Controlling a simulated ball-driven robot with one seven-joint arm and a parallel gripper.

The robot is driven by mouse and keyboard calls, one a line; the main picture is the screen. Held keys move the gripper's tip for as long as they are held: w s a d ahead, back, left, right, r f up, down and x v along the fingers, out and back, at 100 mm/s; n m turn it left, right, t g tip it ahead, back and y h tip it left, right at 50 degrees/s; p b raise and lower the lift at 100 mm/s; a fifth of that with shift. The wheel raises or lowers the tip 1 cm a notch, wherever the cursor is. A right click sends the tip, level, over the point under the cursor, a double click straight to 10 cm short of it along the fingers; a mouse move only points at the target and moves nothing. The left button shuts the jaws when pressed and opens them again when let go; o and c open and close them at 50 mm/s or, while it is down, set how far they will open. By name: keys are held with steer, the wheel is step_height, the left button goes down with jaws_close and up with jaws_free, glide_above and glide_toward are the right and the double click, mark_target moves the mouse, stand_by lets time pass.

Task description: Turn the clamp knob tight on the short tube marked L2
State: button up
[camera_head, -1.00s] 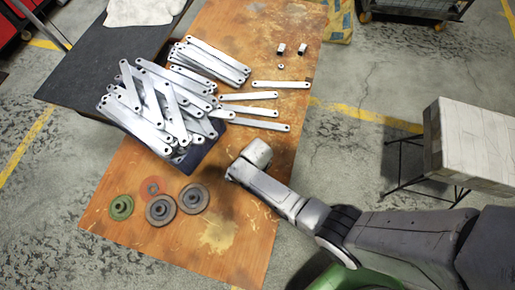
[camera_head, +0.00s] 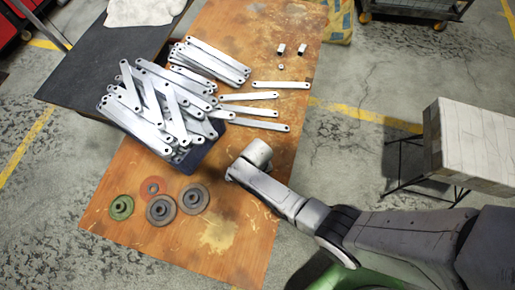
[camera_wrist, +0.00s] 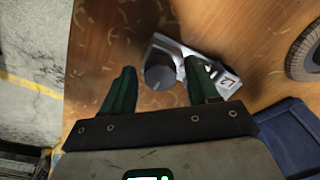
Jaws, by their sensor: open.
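In the wrist view, a short silvery metal tube (camera_wrist: 225,82) carries a dark mark on a pale patch that looks like L2, seen turned. A round dark grey knob (camera_wrist: 159,76) sits at its left part, just past my gripper. My gripper (camera_wrist: 159,68) has two green fingers standing apart, one on each side of the knob in the picture. I cannot tell whether either finger touches it. The right finger covers part of the tube. In the head view, my arm's end hides the gripper, the tube and the knob.
The worn orange table (camera_head: 220,262) holds a dark tray (camera_head: 205,155) heaped with galvanized brackets left of my arm. Several loose strips lie behind. Round grey discs (camera_head: 161,209) and a green disc (camera_head: 121,207) lie at the front left. Small metal pieces (camera_head: 281,49) stand at the back.

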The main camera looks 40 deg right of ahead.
stand_by(0.3)
steer(key=n, duration=0.4)
steer(key=shift+n, duration=0.4)
steer(key=n, duration=0.4)
steer(key=shift+p, duration=0.35)
steer(key=n, duration=0.4)
steer(key=shift+n, duration=0.4)
steer(key=n, duration=0.4)
steer(key=shift+p, duration=0.3)
steer(key=c, duration=0.9)
steer(key=shift+c, duration=0.2)
